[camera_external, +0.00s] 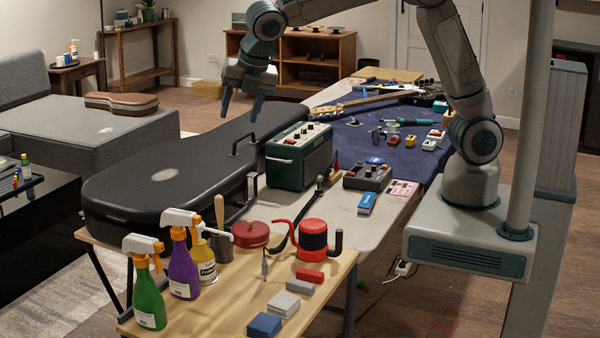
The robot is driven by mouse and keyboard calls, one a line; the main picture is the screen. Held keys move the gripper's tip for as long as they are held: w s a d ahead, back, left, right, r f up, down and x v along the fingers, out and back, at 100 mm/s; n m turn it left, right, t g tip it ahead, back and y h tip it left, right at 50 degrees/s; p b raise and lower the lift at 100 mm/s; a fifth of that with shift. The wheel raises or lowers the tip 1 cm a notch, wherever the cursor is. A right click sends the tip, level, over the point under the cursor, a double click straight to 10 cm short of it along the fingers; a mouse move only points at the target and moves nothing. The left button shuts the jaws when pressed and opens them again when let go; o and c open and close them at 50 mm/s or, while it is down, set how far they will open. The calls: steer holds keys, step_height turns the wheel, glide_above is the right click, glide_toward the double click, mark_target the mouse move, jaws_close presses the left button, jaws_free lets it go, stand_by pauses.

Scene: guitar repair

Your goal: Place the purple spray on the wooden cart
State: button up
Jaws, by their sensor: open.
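The purple spray (184,268) is a purple bottle with a white and orange trigger head and a label. It stands upright on a light wooden table (215,315) at the front left, between a green spray (148,297) and a yellow bottle (206,264). My gripper (241,108) hangs fingers-down above the black guitar case, with its fingers apart and nothing between them. It is well above and behind the purple spray. I cannot tell for sure which piece of furniture is the wooden cart; the light wooden table is one wooden surface in view.
A black guitar case (150,175) lies behind the sprays. A green amplifier (300,157) stands beside it. A red pot (251,234), a red cable reel (312,240) and several small blocks (284,304) crowd the wooden table.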

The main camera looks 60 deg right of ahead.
steer(key=s+d+m, duration=0.7)
steer(key=d+m, duration=0.2)
steer(key=d, duration=0.3)
steer(key=s+d+m, duration=0.8)
steer(key=d, duration=0.4)
steer(key=s+d+f+m, duration=0.3)
steer(key=s+d+m, duration=0.1)
steer(key=s+m, duration=0.4)
steer(key=shift+s+d+g+y, duration=0.3)
steer(key=shift+s+d+g, duration=0.05)
steer(key=shift+s+g, duration=0.05)
